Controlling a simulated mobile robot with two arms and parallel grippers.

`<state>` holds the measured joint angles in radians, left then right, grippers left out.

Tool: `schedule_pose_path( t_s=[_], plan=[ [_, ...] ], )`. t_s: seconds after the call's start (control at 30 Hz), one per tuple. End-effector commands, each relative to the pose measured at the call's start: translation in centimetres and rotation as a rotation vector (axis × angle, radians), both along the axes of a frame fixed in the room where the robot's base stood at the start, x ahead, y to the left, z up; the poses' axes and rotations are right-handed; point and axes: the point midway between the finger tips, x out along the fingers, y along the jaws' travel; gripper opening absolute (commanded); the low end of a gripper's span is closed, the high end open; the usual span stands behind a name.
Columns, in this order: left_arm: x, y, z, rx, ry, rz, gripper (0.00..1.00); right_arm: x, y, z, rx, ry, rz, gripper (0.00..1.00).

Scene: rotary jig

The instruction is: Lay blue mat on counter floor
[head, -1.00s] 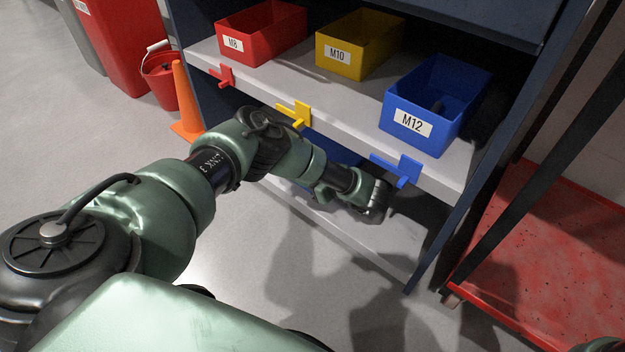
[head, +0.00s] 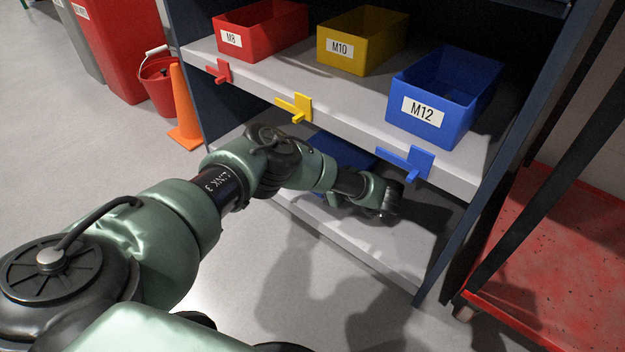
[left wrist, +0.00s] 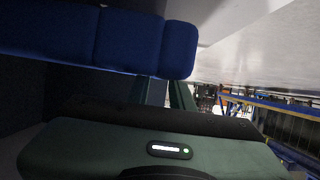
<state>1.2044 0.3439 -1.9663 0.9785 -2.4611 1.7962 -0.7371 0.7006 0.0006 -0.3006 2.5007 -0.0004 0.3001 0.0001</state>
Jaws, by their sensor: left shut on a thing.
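The blue mat (left wrist: 130,42) is a thick, padded, segmented strip across the upper left of the left wrist view. My left gripper (left wrist: 166,92) is shut on it, with its fingers at the mat's lower edge. In the head view, part of the blue mat (head: 342,151) shows behind my left arm, under the grey shelf. My left gripper's fingertips are hidden there. The grey bottom floor of the unit (head: 385,245) lies below my wrist. Whether the mat touches that floor is hidden. My right gripper is not in view.
On the shelf (head: 330,100) above stand red (head: 262,35), yellow (head: 362,45) and blue (head: 440,100) bins. Red, yellow and blue tabs stick out from its front edge. An orange cone (head: 183,105) stands left, a red platform (head: 560,260) right. The front of the bottom floor is clear.

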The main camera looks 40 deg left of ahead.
Motion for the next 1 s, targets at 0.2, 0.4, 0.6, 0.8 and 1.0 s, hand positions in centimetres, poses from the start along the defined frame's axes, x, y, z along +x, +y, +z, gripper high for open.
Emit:
schedule_pose_path(
  t_s=[0.2, 0.4, 0.6, 0.8, 1.0],
  plan=[
    [0.0, 0.0, -0.8, 0.000, -0.001, -0.001, 0.00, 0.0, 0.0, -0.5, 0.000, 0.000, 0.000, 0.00],
    [0.0, 0.0, -1.0, 0.000, 0.000, -0.001, 0.25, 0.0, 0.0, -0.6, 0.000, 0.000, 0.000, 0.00],
    [0.0, 0.0, -1.0, 0.000, 0.000, 0.000, 0.44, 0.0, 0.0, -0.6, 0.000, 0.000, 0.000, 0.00],
    [0.0, 0.0, -0.8, 0.000, 0.000, 0.000, 0.44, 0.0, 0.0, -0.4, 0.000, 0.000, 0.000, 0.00],
    [-0.1, -1.3, 1.3, -0.001, 0.001, -0.004, 0.44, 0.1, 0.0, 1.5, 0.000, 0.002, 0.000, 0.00]
  ],
)
